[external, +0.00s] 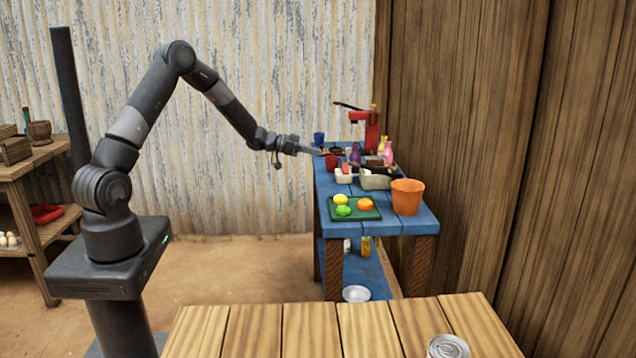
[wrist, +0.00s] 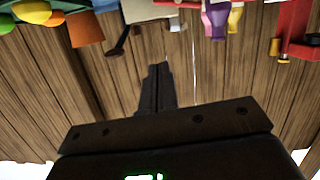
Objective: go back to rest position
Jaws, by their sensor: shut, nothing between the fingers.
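My gripper (external: 313,151) is stretched out at the far left end of the blue table (external: 426,217), at about the height of the items on it. It is shut and empty. In the wrist view, my gripper (wrist: 159,68) shows its two fingers together in front of the wooden wall, and the picture is upside down. My arm is raised and bent, reaching right from its base.
The blue table holds a red press (external: 373,130), an orange bucket (external: 407,196), a dark green tray (external: 355,209) with fruit, bottles and containers. A wooden table (external: 310,330) with a can (external: 447,346) is in front. A wooden shelf (external: 35,160) stands left.

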